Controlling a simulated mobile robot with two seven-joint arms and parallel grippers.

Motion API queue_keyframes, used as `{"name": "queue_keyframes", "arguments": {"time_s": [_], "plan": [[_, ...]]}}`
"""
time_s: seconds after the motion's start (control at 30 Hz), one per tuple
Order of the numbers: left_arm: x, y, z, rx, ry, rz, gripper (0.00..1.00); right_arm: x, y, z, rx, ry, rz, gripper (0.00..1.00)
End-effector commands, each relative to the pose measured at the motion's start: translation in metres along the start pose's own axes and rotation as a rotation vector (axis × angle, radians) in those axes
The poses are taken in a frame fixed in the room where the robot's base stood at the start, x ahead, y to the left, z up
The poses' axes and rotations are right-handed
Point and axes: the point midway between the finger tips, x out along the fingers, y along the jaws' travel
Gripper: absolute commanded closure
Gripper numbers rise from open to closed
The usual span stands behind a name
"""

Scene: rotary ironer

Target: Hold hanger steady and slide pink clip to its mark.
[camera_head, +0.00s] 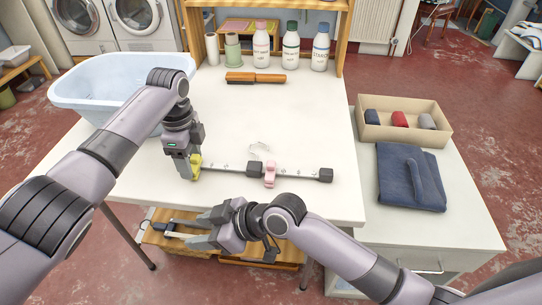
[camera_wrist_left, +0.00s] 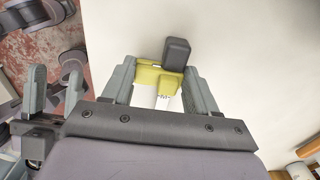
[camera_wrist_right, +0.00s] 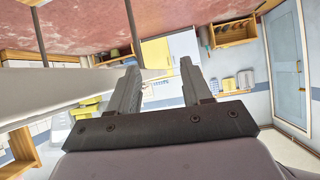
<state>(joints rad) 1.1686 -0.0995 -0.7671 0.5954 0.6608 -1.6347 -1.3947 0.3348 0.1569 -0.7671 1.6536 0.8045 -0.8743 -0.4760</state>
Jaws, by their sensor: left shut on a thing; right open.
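The hanger (camera_head: 222,168) lies on the white table as a bar with printed marks, a dark block at its right end and a dark block near its middle by the hook. The pink clip (camera_head: 269,174) sits on the bar just right of the middle block. A yellow clip (camera_head: 195,166) is at the bar's left end; it also shows in the left wrist view (camera_wrist_left: 150,77). My left gripper (camera_wrist_left: 158,88) is shut on the yellow clip. My right gripper (camera_head: 186,232) is open and empty, off the table's front edge, pointing left; its open fingers show in the right wrist view (camera_wrist_right: 160,78).
A light-blue basin (camera_head: 120,88) stands at the back left. A brush (camera_head: 255,77) and several bottles (camera_head: 290,48) are at the back. On the right side table are a box of rolled cloths (camera_head: 405,135) and folded jeans (camera_head: 400,185). The table around the hanger is clear.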

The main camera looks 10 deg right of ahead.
Motion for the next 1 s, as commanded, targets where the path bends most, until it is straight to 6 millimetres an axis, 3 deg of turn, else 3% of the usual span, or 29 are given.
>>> {"name": "queue_keyframes", "arguments": {"time_s": [0.03,0.1,0.17,0.37,0.57,1.0], "plan": [[0.0,0.0,0.0,0.0,0.0,0.0,0.78,-0.002,0.006,-0.025,-0.036,0.011,-0.007,0.51],[0.0,0.0,0.0,0.0,0.0,0.0,0.78,-0.004,0.011,-0.051,-0.077,0.01,-0.024,0.51],[0.0,0.0,0.0,0.0,0.0,0.0,0.78,-0.006,0.016,-0.065,-0.111,-0.013,-0.039,0.51],[0.0,0.0,0.0,0.0,0.0,0.0,0.78,-0.017,0.041,-0.063,-0.171,-0.224,-0.084,0.51],[0.0,0.0,0.0,0.0,0.0,0.0,0.78,-0.044,0.076,-0.062,-0.198,-0.454,-0.093,0.51],[0.0,0.0,0.0,0.0,0.0,0.0,0.78,-0.152,0.147,-0.09,-0.145,-0.896,-0.024,0.51]]}}
